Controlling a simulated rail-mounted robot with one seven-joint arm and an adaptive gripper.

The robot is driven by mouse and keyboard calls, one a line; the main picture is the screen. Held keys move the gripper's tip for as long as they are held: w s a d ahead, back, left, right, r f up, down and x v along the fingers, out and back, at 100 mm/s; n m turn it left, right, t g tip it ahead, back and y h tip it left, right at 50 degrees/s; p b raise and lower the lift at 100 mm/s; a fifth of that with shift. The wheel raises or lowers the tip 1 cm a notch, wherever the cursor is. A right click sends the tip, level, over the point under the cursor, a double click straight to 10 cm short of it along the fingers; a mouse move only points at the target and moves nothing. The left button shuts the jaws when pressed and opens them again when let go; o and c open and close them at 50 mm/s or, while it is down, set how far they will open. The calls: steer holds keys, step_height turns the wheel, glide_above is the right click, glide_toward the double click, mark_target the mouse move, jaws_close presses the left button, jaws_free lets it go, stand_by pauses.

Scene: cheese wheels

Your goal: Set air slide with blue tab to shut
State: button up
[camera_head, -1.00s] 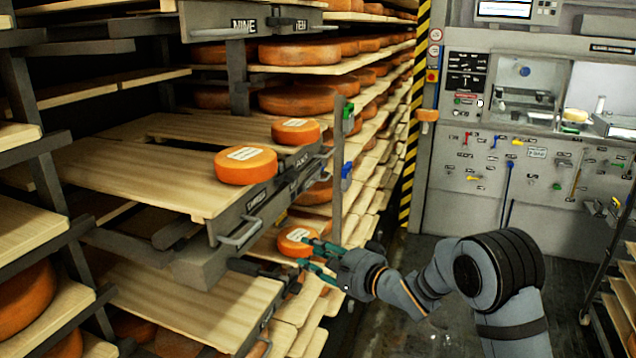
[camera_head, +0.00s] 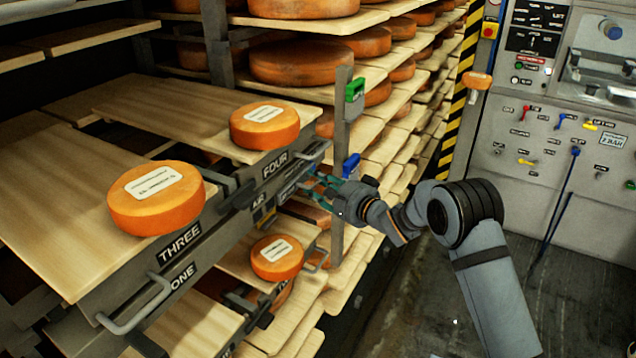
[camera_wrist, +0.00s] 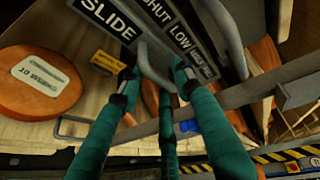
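The blue tab (camera_head: 350,166) sits on the upright grey post, just right of my gripper in the head view. In the wrist view the blue tab (camera_wrist: 190,125) shows partly behind my fingers. The air slide's label plate (camera_head: 265,211) is left of my gripper; in the wrist view its plate (camera_wrist: 108,18) reads SLIDE, beside SHUT and LOW labels. A grey loop handle (camera_wrist: 152,68) hangs from it between my fingertips. My gripper (camera_wrist: 157,80) has teal fingers spread apart around this handle; contact cannot be told. In the head view my gripper (camera_head: 318,186) is partly hidden against the rack.
A green tab (camera_head: 354,90) is higher on the post (camera_head: 341,120). Cheese wheels rest on boards labelled THREE (camera_head: 180,242) and FOUR (camera_head: 275,165), and a smaller wheel (camera_head: 277,257) lies below my gripper. A control panel (camera_head: 560,150) stands right, with open floor before it.

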steer(key=shift+s+r, duration=0.1)
steer(key=shift+s, duration=0.15)
steer(key=shift+c, duration=0.2)
steer(key=c, duration=0.7)
jaws_close()
